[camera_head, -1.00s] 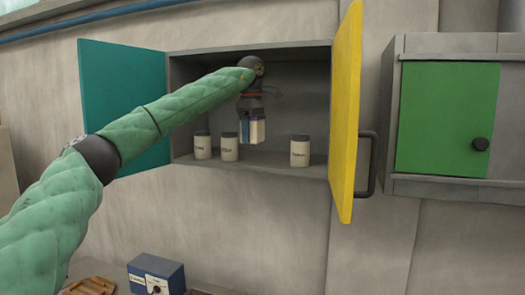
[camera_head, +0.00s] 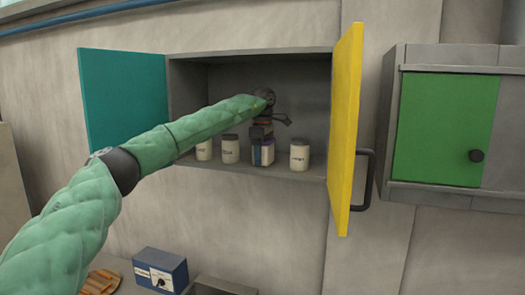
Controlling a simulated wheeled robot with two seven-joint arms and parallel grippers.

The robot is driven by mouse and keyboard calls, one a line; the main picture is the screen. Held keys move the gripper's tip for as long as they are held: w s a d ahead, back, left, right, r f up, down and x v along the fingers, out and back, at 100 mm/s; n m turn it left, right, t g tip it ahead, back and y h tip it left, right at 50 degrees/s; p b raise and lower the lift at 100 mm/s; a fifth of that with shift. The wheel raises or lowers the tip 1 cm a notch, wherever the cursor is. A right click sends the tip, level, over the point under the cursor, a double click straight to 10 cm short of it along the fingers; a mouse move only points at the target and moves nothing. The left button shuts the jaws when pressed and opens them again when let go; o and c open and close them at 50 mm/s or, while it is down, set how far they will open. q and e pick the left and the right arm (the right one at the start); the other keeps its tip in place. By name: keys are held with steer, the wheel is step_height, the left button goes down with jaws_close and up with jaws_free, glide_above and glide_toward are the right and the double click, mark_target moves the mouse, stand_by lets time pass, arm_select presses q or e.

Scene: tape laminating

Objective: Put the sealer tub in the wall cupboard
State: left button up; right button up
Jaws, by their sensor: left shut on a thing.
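The wall cupboard (camera_head: 250,52) stands open, with a teal door (camera_head: 124,108) swung out at the left and a yellow door (camera_head: 345,130) at the right. My left gripper (camera_head: 262,148) is inside it, shut on a pale tub with a blue part (camera_head: 267,157). The tub is upright, low over the cupboard floor, between the jars. I cannot tell whether it touches the floor. The gripper's fingers cover part of it, and its label is not readable. My right gripper is not in view.
Two cream jars with dark lids (camera_head: 230,149) stand left of the held tub, one partly behind my arm. Another jar (camera_head: 299,155) stands close on its right. A closed green-doored cabinet (camera_head: 440,128) hangs at the right. A blue box (camera_head: 160,268) sits below.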

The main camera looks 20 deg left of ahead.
arm_select(q)
steer(key=shift+w+f, duration=0.1)
steer(key=shift+f, duration=0.1)
steer(key=shift+f, duration=0.15)
steer(key=o, duration=1.2)
